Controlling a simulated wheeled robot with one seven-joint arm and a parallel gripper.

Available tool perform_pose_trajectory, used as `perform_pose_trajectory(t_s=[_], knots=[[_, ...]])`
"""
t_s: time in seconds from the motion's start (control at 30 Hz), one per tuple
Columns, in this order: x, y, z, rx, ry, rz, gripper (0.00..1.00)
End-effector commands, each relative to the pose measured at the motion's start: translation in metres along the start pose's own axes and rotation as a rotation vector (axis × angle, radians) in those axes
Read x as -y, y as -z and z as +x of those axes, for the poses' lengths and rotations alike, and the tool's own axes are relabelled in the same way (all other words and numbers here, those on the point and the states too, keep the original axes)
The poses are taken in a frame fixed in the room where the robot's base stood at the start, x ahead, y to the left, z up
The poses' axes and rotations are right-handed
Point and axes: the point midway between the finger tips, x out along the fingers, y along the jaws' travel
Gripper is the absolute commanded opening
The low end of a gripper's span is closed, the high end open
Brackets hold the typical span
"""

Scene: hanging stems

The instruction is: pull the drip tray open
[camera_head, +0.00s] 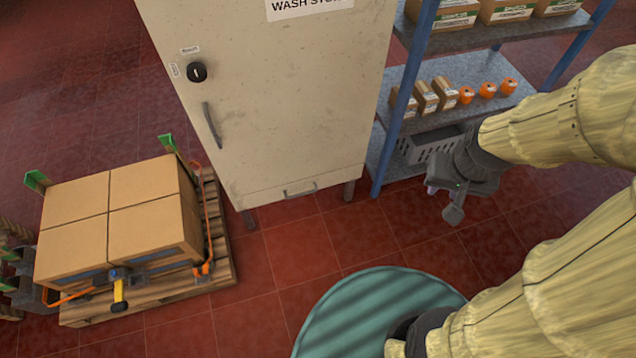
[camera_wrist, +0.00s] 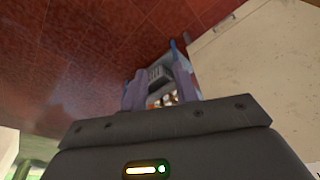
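The drip tray (camera_head: 265,198) is the low pale front with a small bar handle (camera_head: 300,190) at the foot of the cream cabinet. It looks shut, flush with the cabinet. My gripper (camera_head: 440,200) hangs to the right of the tray, in front of the shelf rack and apart from the handle. Its fingers are small and partly hidden in the head view, so their opening is unclear. In the wrist view the dark gripper body fills the bottom, and the pale cabinet side (camera_wrist: 260,55) shows at the upper right.
The cabinet (camera_head: 290,100) has a tall door handle and a black knob. A blue-post rack (camera_head: 450,60) with boxes, orange jars and a grey basket (camera_head: 430,145) stands right. A pallet of cartons (camera_head: 120,215) is left. A round green top (camera_head: 370,310) is in front. Red floor before the tray is clear.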

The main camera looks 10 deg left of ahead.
Motion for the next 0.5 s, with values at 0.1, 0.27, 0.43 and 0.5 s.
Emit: perform_pose_trajectory(t_s=[0.1, 0.27, 0.43, 0.5], knots=[[0.0001, -0.0001, -0.0002, 0.0, 0.0, 0.0, 0.29], [0.0001, -0.0001, -0.0001, 0.0, 0.0, 0.0, 0.29], [0.0003, 0.0001, 0.0009, -0.001, 0.0, -0.001, 0.29], [0.0015, 0.0021, 0.0065, -0.007, 0.002, -0.009, 0.29]])
